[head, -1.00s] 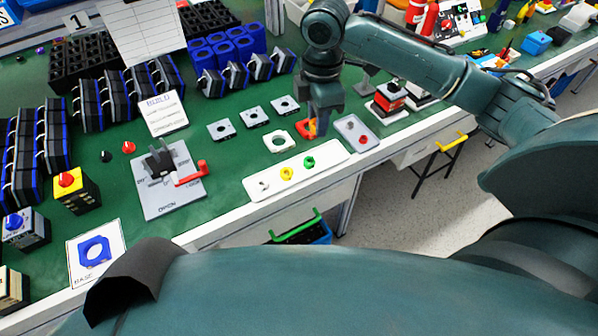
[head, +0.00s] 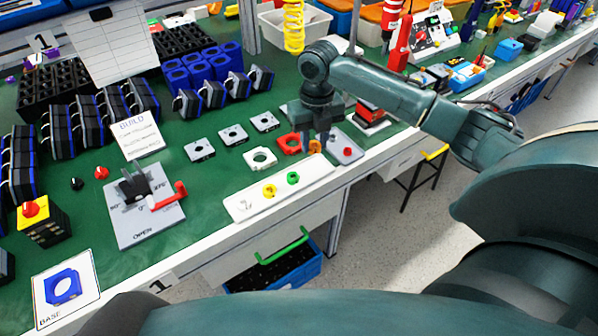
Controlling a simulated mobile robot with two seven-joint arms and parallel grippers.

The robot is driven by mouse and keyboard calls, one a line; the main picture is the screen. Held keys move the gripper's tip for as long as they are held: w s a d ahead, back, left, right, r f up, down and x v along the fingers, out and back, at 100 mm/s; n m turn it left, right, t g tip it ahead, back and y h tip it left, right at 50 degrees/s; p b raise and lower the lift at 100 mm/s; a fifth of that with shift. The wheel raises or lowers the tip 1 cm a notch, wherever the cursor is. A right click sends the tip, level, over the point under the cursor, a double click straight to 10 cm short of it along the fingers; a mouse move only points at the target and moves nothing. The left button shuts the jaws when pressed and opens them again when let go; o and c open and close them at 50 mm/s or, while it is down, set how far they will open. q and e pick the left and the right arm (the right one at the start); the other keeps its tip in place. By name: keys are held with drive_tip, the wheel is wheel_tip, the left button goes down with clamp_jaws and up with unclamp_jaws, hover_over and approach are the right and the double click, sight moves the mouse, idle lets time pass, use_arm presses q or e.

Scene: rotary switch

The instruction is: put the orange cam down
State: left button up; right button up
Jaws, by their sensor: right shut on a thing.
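The orange cam (head: 315,147) is small and held between the fingertips of my right gripper (head: 317,144), which point down and are shut on it. It appears above or just behind the right end of the white strip tray (head: 225,211); the gap beneath it is hard to tell. The fingers hide part of it. On the tray are a yellow cam (head: 269,190), a green cam (head: 293,177) and a small pale cam (head: 245,205). A red square plate (head: 286,146) lies directly left of the gripper. My left gripper is not in view.
A grey plate (head: 353,154) with a red piece is close on the gripper's right. A white square plate (head: 260,158) and grey plates (head: 233,135) lie left. A switch fixture (head: 148,225) with a red lever stands farther left. The tray's right end looks bare.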

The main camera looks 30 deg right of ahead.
sight(313, 171)
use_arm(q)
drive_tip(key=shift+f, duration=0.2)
use_arm(e)
drive_tip(key=shift+f, duration=3.6)
drive_tip(key=shift+f, duration=0.15)
drive_tip(key=o, duration=1.1)
drive_tip(key=shift+r, duration=0.6)
wheel_tip(313, 171, up, 11)
drive_tip(key=shift+r, duration=0.1)
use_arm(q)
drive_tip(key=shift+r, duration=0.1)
use_arm(e)
drive_tip(key=shift+a, duration=0.1)
